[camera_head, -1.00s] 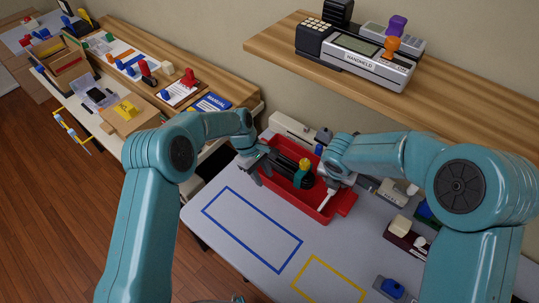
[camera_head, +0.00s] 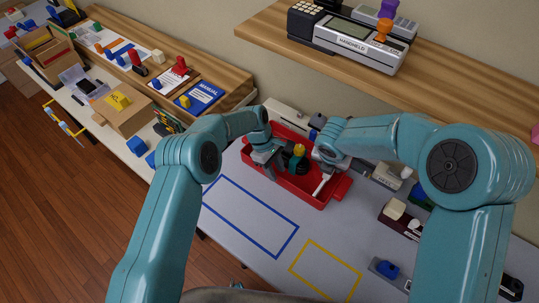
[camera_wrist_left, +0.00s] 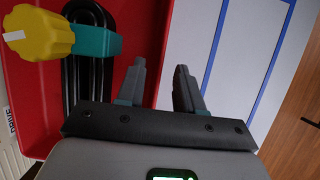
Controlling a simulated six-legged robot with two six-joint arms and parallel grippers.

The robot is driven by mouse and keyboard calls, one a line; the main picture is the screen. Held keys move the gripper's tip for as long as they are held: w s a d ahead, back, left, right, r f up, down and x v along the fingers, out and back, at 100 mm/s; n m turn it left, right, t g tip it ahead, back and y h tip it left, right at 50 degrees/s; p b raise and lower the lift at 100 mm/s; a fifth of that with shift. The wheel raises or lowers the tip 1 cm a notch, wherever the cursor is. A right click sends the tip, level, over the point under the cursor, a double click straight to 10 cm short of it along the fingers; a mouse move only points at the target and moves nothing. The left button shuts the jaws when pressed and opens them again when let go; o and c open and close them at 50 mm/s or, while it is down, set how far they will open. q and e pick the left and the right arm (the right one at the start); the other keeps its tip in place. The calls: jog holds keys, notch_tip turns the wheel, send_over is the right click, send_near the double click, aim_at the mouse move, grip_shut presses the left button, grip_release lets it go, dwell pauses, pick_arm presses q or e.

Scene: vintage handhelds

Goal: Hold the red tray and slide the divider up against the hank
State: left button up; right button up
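The red tray (camera_head: 335,194) stands on the grey table. A black looped hank (camera_wrist_left: 82,70) lies in it, with a teal piece (camera_wrist_left: 97,42) across it and a yellow knob (camera_wrist_left: 38,32); the knob also shows in the head view (camera_head: 299,150). A slim white piece (camera_head: 321,185) is at the tray's right part; I cannot tell if it is the divider. My left gripper (camera_head: 264,165) is at the tray's near left wall. In the left wrist view its fingers (camera_wrist_left: 161,72) are apart, one over the tray, one outside its edge. My right gripper (camera_head: 327,160) is at the tray's right part, its fingers mostly hidden.
Blue (camera_head: 250,213) and yellow (camera_head: 325,270) outlines mark clear table in front of the tray. Small devices stand to the right, including a blue-topped one (camera_head: 388,269). A wooden shelf (camera_head: 440,85) with a handheld (camera_head: 350,42) overhangs behind.

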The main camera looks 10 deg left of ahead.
aim_at(279, 184)
pick_arm(q)
jog(key=shift+x, duration=2.35)
jog(key=shift+c, duration=0.3)
grip_shut()
